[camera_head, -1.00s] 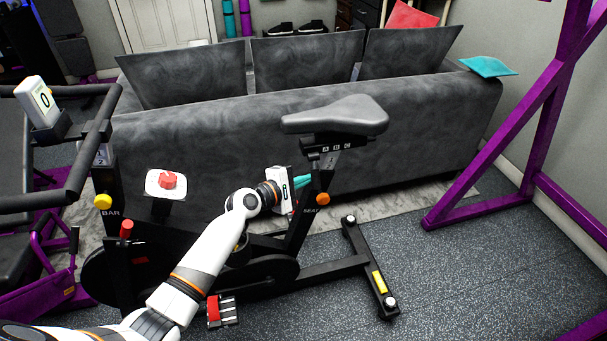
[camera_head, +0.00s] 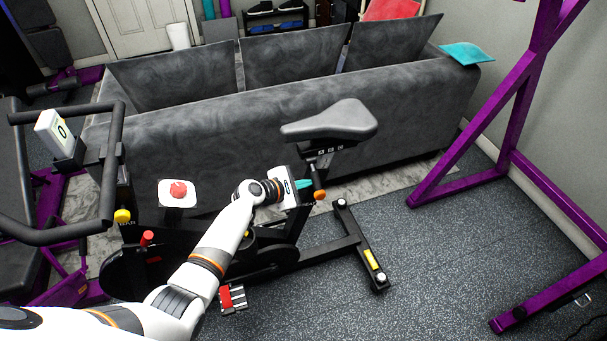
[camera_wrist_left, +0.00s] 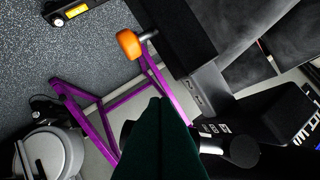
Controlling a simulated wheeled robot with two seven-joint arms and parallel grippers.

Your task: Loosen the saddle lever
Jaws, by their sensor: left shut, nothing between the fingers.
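The saddle lever (camera_head: 320,195) has an orange knob and sits low on the bike's seat post, under the grey saddle (camera_head: 332,122). In the left wrist view the orange knob (camera_wrist_left: 129,44) stands on a short grey stem from a black post. My left gripper (camera_head: 305,184), with teal fingers, is shut and empty, just left of the lever and slightly higher in the head view. In the left wrist view its closed fingers (camera_wrist_left: 158,135) look dark green, and the knob is above and left of them, apart. My right gripper is not in view.
A grey sofa (camera_head: 200,140) stands close behind the bike. The handlebar (camera_head: 108,170) is at left, with a red button (camera_head: 178,190) between it and my arm. A purple rack (camera_head: 485,135) stands at right. The floor (camera_head: 430,250) right of the bike is clear.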

